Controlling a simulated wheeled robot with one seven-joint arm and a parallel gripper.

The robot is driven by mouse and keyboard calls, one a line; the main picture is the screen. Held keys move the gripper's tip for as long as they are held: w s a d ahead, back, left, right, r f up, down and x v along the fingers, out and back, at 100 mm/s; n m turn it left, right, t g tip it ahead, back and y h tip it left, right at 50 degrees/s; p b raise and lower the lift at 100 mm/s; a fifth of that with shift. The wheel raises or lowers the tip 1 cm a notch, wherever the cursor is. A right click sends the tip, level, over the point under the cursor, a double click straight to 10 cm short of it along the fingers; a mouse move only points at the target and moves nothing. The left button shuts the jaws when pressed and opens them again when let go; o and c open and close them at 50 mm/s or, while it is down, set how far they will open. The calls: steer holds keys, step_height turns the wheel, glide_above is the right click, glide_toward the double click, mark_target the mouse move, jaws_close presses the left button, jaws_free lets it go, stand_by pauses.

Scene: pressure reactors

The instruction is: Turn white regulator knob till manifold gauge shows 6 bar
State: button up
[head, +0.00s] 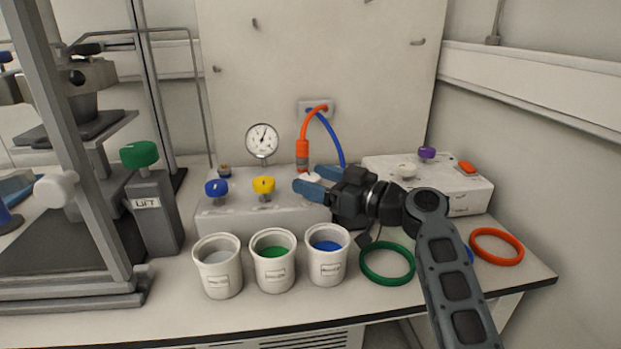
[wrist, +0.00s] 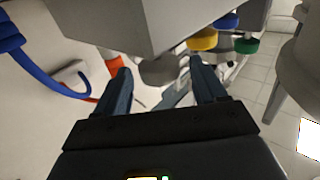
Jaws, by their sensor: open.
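The manifold (head: 285,218) is a pale block at the back of the bench; its corner also fills the top of the wrist view (wrist: 150,20). A white knob (head: 312,177) sits at its right end. My gripper (head: 306,180) is open, its blue fingers on either side of that knob; whether they touch it I cannot tell. In the wrist view a knob, shaded grey (wrist: 160,70), shows between the fingertips. The round manifold gauge (head: 262,140) stands behind the block, its needle pointing up and slightly right; its numbers are too small to read.
A blue knob (head: 216,188) and a yellow knob (head: 264,185) stand left on the manifold. An orange hose (head: 303,148) and blue hose (head: 330,138) rise behind my fingers. Several cups (head: 218,265) stand in front. A white box (head: 470,190) and a green ring (head: 387,278) lie right.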

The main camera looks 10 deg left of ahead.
mark_target(319, 181)
steer(key=v, duration=0.6)
